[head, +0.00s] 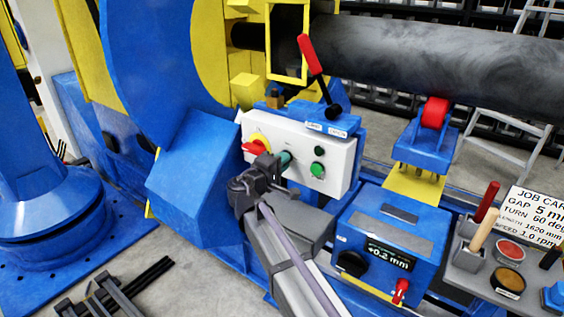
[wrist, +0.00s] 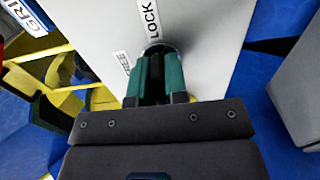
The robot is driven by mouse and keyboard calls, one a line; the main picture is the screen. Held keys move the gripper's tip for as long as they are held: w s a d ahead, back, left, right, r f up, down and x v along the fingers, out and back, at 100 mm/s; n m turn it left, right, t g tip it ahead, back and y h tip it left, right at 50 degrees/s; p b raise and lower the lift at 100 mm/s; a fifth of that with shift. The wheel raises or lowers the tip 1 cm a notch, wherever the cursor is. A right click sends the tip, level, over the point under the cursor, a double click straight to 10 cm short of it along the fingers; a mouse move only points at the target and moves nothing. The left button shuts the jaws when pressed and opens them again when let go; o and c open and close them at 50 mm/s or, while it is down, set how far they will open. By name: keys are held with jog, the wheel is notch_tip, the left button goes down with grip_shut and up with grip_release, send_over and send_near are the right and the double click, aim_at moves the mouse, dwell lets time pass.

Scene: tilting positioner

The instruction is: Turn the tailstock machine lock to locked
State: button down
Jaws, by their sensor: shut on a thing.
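The tailstock machine lock (wrist: 158,72) shows in the wrist view as a dark piece on a round silver base. Labels reading FREE and LOCK lie on the white panel (wrist: 205,35) around it. My gripper (wrist: 160,88) is shut on the lock, with one teal fingertip on each side. The lock's exact pointing direction is hard to tell between the fingers. In the head view my gripper (head: 284,160) reaches the white control panel (head: 338,160) from the front. There the lock is hidden behind the fingertips.
Close left on the panel is a red rotary switch (head: 256,147) on yellow. A green button (head: 317,169) sits right. A red-handled lever (head: 311,55) rises above. A blue box (head: 375,232) with a display and knobs stands right of my forearm.

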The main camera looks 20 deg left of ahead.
dwell(0.3)
jog(key=c, duration=1.1)
grip_release()
jog(key=shift+c, duration=0.2)
jog(key=shift+s, duration=0.1)
jog(key=v, duration=1)
jog(key=shift+s, duration=0.35)
